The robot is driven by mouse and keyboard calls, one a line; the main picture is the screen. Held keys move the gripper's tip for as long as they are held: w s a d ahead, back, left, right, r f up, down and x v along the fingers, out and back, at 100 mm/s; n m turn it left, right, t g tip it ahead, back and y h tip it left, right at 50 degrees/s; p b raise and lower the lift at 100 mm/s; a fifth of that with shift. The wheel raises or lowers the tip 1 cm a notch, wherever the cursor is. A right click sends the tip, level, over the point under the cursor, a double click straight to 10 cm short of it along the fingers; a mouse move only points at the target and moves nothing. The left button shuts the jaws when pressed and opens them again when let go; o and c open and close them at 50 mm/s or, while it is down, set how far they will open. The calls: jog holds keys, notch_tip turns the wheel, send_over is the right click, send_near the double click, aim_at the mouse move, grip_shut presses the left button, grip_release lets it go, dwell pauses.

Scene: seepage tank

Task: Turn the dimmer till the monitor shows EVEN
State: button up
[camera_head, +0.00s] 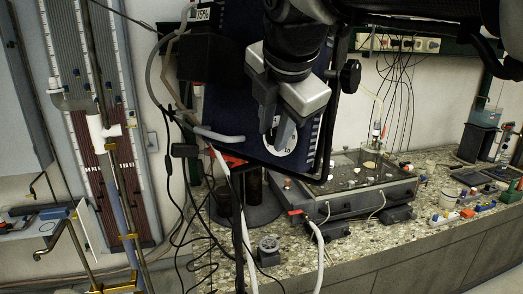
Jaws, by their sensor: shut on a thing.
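A dark blue panel (230,115) stands tilted at the centre. A white dial plate with a mark that looks like 10 sits low on it; I take this as the dimmer (281,150). My gripper (280,128) comes down from above and is shut on the dimmer's knob, which its fingers mostly hide. The pointer position cannot be read. A small white label (202,14) reading 75% shows at the top. I cannot make out a monitor reading; no word EVEN is visible.
A glass-topped tank (345,175) stands on the speckled counter (330,255) behind the panel. Loose cables (190,200) hang left of it. A black knob (350,76) juts out at the panel's right. Small coloured items (468,195) lie at right. Tall tube boards (100,110) stand left.

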jog(key=m+t+y+b, duration=0.1)
jog(key=t+b, duration=0.1)
jog(key=b, duration=0.3)
jog(key=f+m+t+y+b, duration=0.1)
jog(key=t+b, duration=0.1)
jog(key=b, duration=0.4)
jog(key=m+t+y+b, duration=0.1)
jog(key=m+t+b, duration=0.1)
jog(key=b, duration=0.4)
jog(key=shift+s+d+f+y, duration=0.2)
jog(key=shift+s+d+y, duration=0.1)
jog(key=shift+s, duration=0.1)
jog(key=shift+r+b, duration=0.15)
jog(key=shift+b, duration=0.15)
jog(key=o, duration=1)
jog(key=shift+o, duration=0.2)
jog(key=p+v, duration=0.2)
jog(key=v, duration=1.5)
jog(key=shift+s+p, duration=0.3)
